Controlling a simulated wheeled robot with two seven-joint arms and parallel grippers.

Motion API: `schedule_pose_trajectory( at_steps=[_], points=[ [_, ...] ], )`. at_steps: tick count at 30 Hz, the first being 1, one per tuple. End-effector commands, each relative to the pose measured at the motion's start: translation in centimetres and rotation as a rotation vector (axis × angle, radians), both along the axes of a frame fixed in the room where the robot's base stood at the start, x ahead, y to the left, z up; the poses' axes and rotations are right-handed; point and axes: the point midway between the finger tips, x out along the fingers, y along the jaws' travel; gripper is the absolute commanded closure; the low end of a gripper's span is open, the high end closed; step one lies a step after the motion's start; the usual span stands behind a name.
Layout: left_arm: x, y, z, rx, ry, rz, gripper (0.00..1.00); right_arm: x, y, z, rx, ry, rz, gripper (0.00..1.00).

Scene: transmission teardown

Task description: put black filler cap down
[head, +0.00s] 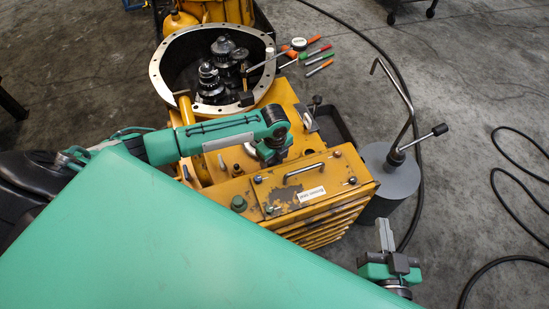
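My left arm reaches in from the left over the yellow transmission housing (335,190). Its wrist points down, and my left gripper (271,154) is just above the housing's top, behind the panel with the bar handle. Its fingertips are hidden by the wrist, so I cannot see what is between them. I cannot clearly make out the black filler cap; a small dark-topped fitting stands on the housing left of the wrist. My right gripper (386,236) is at the lower right, apart from the housing, with grey fingers pointing up and nothing visible in them.
An open round bell housing (157,75) with gears (212,80) stands behind. Coloured-handled tools (318,58) lie beside it. A grey drum (390,178) with a bent metal rod stands to the right. Black hose (510,205) crosses the floor, otherwise clear at right.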

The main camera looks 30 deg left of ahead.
Motion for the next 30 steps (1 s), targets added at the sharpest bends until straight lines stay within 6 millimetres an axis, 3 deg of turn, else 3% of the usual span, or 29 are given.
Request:
schedule_pose_trajectory(
  at_steps=[8,11,15,24,30],
  points=[
    [0.0,0.0,0.6,0.001,0.0,0.0,0.32,0.1,0.0,0.3,0.003,-0.012,-0.002,1.0],
    [0.1,0.0,1.6,0.0,-0.002,0.0,0.32,-0.6,0.2,-0.9,-0.015,0.058,0.012,1.0],
    [0.1,0.0,3.8,-0.001,-0.002,-0.001,0.32,-2.3,0.7,-3.2,-0.049,0.188,0.041,1.0],
    [0.1,0.0,9.2,0.0,-0.003,-0.001,0.32,-2.1,-1.6,-3.6,-0.155,0.346,0.029,1.0],
    [0.0,0.0,11.5,0.0,-0.001,0.0,0.32,-2.3,-2.7,-3.9,-0.199,0.421,0.023,1.0]
  ],
)
